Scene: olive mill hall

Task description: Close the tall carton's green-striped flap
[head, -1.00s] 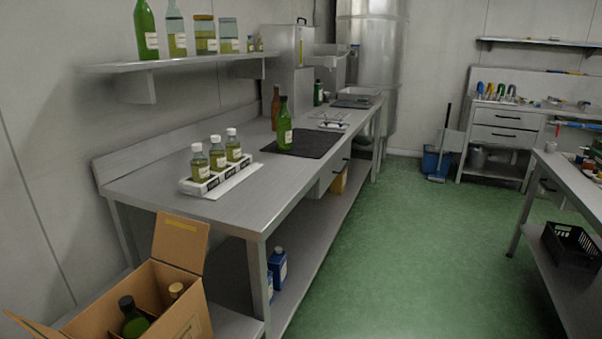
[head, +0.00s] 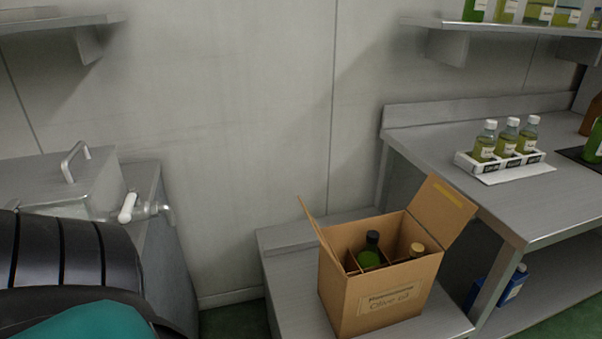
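The tall cardboard carton (head: 385,296), labelled "Olive oil", stands open on a low steel bench. Its right flap (head: 442,207) stands up and leans outward, with a yellow stripe near its outer edge. Its left flap (head: 313,223) also stands up, tilted a little outward and seen nearly edge-on, so I cannot see any stripe on it. No green stripe shows. Inside the carton, between dividers, are a dark-capped green bottle (head: 371,254) and a gold-capped bottle (head: 417,250). Neither gripper is in view.
The low bench (head: 292,290) has bare room left of the carton. A higher steel table (head: 545,204) with a rack of bottles (head: 500,160) stands close on the right. A lidded steel vessel with a tap (head: 60,178) is at left.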

